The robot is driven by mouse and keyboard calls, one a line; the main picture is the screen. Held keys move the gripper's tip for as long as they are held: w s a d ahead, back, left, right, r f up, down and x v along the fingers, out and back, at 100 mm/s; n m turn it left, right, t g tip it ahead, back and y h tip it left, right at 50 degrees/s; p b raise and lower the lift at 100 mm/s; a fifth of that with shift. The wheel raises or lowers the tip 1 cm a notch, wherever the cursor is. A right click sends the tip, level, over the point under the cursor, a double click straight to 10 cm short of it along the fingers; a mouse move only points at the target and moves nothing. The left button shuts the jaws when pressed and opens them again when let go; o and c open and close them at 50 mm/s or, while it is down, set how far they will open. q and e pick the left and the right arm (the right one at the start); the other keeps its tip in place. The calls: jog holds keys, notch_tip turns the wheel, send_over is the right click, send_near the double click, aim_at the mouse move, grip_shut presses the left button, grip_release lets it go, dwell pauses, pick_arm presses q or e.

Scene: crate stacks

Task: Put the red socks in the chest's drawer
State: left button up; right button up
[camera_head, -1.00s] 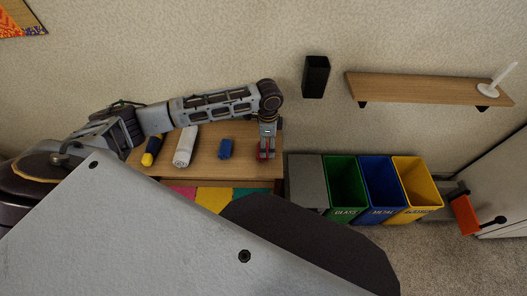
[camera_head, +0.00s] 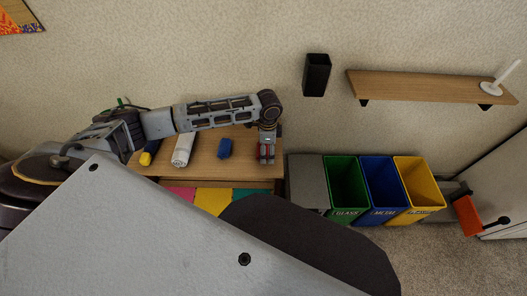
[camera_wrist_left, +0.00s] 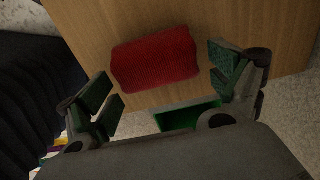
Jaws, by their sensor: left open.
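The red socks (camera_wrist_left: 155,59), a knitted bundle, lie on the wooden top of the chest near its edge. My left gripper (camera_wrist_left: 165,85) is open, with its green-padded fingers apart on either side of the bundle's near part. In the head view the left gripper (camera_head: 266,158) points down over the right end of the chest top (camera_head: 207,163), and only bits of red show around its fingers. Below the front edge of the top are pink, yellow and teal panels (camera_head: 213,199); I cannot tell whether a drawer is open. My right gripper is not in view.
A blue item (camera_head: 225,149), a white roll (camera_head: 183,149) and a yellow-and-dark item (camera_head: 148,157) lie on the chest top. Green (camera_head: 346,185), blue (camera_head: 383,188) and yellow (camera_head: 420,185) bins stand to the right. A wall shelf (camera_head: 430,87) hangs above them.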

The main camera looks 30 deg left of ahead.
aim_at(267, 147)
pick_arm(q)
jog(key=shift+f, duration=0.1)
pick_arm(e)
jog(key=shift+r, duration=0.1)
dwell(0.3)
pick_arm(q)
jog(key=c, duration=1)
jog(key=shift+r, duration=0.2)
jog(key=shift+r, duration=0.2)
jog(key=shift+r+p, duration=0.35)
jog(key=shift+r, duration=0.3)
notch_tip(267, 147, up, 6)
jog(key=shift+f+p, duration=0.1)
jog(key=shift+p, duration=0.65)
jog(key=shift+r, duration=1.1)
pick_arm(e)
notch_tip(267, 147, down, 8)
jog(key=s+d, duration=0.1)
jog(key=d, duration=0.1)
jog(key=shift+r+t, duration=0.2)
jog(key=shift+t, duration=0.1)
